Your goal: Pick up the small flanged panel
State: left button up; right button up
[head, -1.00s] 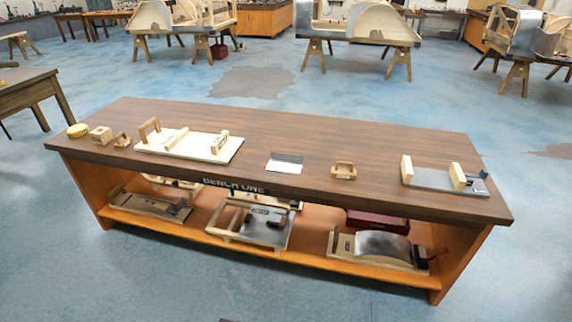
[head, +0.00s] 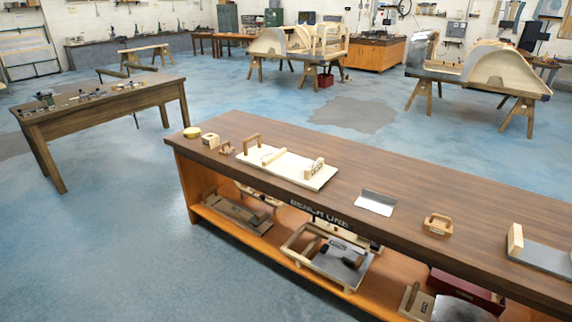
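The small flanged panel (head: 375,202) is a thin silvery sheet with one raised edge along its back. It lies flat near the front edge of the wooden bench (head: 400,178), between a pale board (head: 311,178) and a small wooden block with a handle (head: 437,224). Nothing touches the panel. Neither of my grippers shows in the head view.
A grey plate with wooden blocks (head: 540,254) lies at the bench's right. The lower shelf (head: 262,225) holds several fixtures. A second table (head: 105,102) stands at left. Blue floor between them is clear.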

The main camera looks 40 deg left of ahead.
aim_at(371, 200)
jog(key=i+l+u, duration=0.1)
jog(key=i+u, duration=0.25)
jog(key=i+l+u, duration=0.1)
jog(key=u, duration=0.25)
jog(key=i+l+u, duration=0.2)
jog(key=u, duration=0.2)
jog(key=i+l, duration=0.2)
jog(key=l, duration=0.2)
jog(key=i+l+u, duration=0.1)
jog(key=l, duration=0.25)
jog(key=i+l, duration=0.5)
jog(key=l, duration=0.15)
jog(key=i+l, duration=0.25)
jog(key=l, duration=0.15)
jog(key=i+l, duration=0.2)
jog(key=l, duration=0.15)
jog(key=i+u, duration=0.05)
